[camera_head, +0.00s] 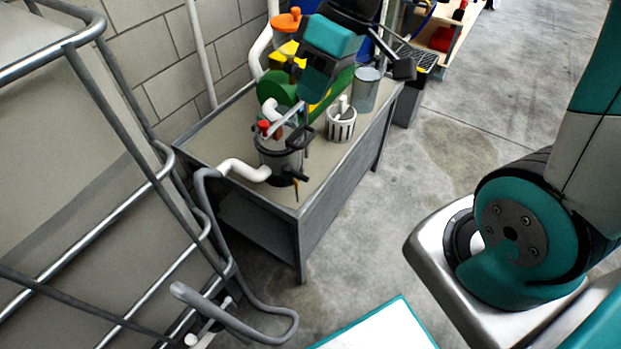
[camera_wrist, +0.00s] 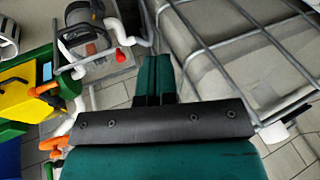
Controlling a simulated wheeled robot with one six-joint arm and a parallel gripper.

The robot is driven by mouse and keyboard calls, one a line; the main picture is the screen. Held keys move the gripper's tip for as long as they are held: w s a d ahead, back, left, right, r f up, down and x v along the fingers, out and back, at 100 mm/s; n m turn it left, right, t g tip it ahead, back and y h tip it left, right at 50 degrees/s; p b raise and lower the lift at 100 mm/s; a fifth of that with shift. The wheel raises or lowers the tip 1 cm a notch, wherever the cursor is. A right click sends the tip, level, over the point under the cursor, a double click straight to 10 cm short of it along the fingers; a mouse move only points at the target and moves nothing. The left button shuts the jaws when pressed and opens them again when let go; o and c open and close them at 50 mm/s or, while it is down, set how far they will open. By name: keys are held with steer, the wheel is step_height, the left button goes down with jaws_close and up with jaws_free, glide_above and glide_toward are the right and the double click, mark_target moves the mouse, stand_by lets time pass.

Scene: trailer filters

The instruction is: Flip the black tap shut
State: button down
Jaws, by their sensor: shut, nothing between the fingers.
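In the wrist view the canister (camera_wrist: 88,42) is at upper left; I cannot make out the tap there. My gripper (camera_head: 313,97) is above the bench, behind and above the canister, apart from the tap. Its dark green fingers also show in the wrist view (camera_wrist: 155,62), shut together with nothing between them.
A metal bench (camera_head: 222,137) carries white pipes, a red knob (camera_head: 263,127), a green and yellow unit (camera_head: 284,88), a slotted white cup (camera_head: 341,124) and a grey cylinder (camera_head: 366,90).

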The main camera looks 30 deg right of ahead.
mark_target(295, 174)
steer(key=w+d+f+b, duration=0.3)
steer(key=d+f, duration=0.3)
steer(key=f, duration=0.3)
steer(key=w+d+f+t+y+b, duration=0.1)
steer(key=w+d+f+b, duration=0.3)
steer(key=f, duration=0.5)
steer(key=w+d, duration=0.2)
steer(key=d, duration=0.1)
steer(key=shift+w+f+y, duration=0.15)
steer(key=shift+f+y, duration=0.15)
steer(key=shift+f, duration=0.05)
steer(key=shift+a, duration=0.1)
steer(key=s+a+r+b+x, duration=0.1)
steer(key=s+a+x, duration=0.1)
steer(key=x, duration=1)
steer(key=shift+b, duration=0.35)
steer(key=shift+f, duration=0.1)
